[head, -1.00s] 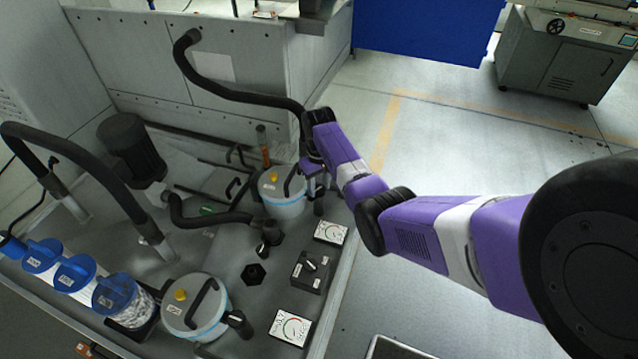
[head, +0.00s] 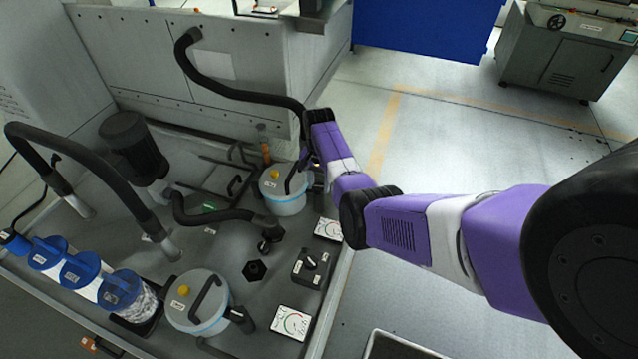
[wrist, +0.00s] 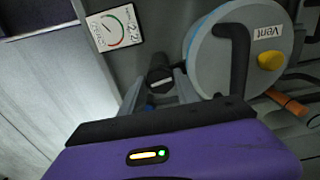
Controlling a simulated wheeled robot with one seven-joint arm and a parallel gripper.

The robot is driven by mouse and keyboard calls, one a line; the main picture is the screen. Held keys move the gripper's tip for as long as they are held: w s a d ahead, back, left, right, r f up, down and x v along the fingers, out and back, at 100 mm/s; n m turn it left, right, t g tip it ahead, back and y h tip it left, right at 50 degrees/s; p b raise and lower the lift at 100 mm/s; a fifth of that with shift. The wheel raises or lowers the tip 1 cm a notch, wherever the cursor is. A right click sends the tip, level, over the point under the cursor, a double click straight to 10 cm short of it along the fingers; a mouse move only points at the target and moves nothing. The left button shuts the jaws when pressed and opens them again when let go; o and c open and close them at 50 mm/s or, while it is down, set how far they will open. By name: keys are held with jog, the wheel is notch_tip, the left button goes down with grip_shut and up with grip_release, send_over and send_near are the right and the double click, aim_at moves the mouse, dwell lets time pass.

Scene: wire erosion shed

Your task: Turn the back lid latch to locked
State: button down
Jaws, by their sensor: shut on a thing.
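The back pot's round lid (head: 284,182), pale with a black handle and a yellow knob, is at the middle of the head view. It also shows in the wrist view (wrist: 207,55), with a "Vent" label. The back lid latch (wrist: 160,78), a black knob with a white mark, stands beside the lid rim. My gripper (wrist: 161,88) is shut on this latch, a grey-blue finger at each side. In the head view my arm hides the latch and fingertips. The latch's locked or unlocked marking cannot be read.
A front pot lid (head: 197,296) with its own black latch (head: 241,319) lies nearer. A dial gauge (head: 328,229) and a switch box (head: 311,266) sit near the bench's right edge. Black hoses (head: 215,213) arch over the bench.

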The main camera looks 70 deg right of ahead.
aim_at(319, 186)
jog(key=shift+m, duration=0.9)
jog(key=shift+r, duration=0.1)
jog(key=c, duration=0.9)
grip_release()
jog(key=shift+r, duration=3.85)
